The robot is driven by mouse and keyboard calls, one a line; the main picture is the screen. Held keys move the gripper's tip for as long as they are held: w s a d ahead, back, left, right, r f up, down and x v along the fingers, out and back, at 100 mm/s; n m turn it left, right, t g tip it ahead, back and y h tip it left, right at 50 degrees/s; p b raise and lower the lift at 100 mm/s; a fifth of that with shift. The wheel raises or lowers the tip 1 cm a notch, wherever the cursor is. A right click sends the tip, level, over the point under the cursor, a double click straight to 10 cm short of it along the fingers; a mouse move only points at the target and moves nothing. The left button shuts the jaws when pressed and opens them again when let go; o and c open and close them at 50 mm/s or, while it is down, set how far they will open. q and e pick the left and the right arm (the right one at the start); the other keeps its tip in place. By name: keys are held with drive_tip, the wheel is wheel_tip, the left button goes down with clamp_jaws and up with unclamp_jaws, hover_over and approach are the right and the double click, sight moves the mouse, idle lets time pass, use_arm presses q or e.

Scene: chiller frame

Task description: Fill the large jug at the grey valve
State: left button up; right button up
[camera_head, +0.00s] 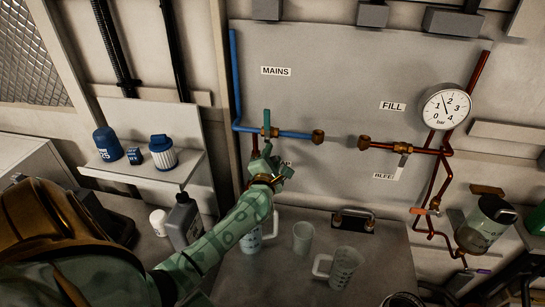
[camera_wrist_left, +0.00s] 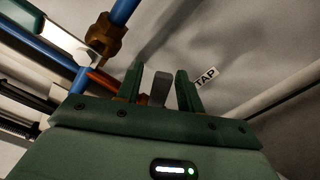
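My left gripper (camera_head: 268,160) is raised at the wall panel, at the copper tap branch below the blue mains pipe. In the left wrist view its two green fingers (camera_wrist_left: 160,90) stand apart, with a grey lever (camera_wrist_left: 160,88), likely the grey valve's handle, showing between them. Narrow gaps show on both sides of the lever. A clear jug (camera_head: 250,241) stands on the bench below the tap, partly hidden by my left arm. Another clear jug with a handle (camera_head: 344,267) stands further right. I cannot tell for sure which is larger. My right gripper is out of view.
A clear cup (camera_head: 303,236) stands between the jugs. A teal-handled valve (camera_head: 267,130) sits on the blue pipe (camera_head: 290,134) just above my gripper. A grey bottle (camera_head: 183,222) and white cup (camera_head: 159,222) stand left of my arm. A pressure gauge (camera_head: 446,106) is at the right.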

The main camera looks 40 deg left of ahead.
use_arm(q)
drive_tip(key=shift+w+a, duration=0.15)
drive_tip(key=shift+w, duration=0.1)
clamp_jaws()
drive_tip(key=shift+d+f+m+p, duration=0.25)
drive_tip(key=shift+f+m+p, duration=0.15)
drive_tip(key=shift+m+p, duration=0.45)
drive_tip(key=f+m, duration=0.1)
drive_tip(key=m, duration=0.1)
drive_tip(key=f+m+p, duration=0.1)
drive_tip(key=f+m, duration=0.1)
drive_tip(key=m, duration=0.1)
drive_tip(key=shift+d, duration=0.2)
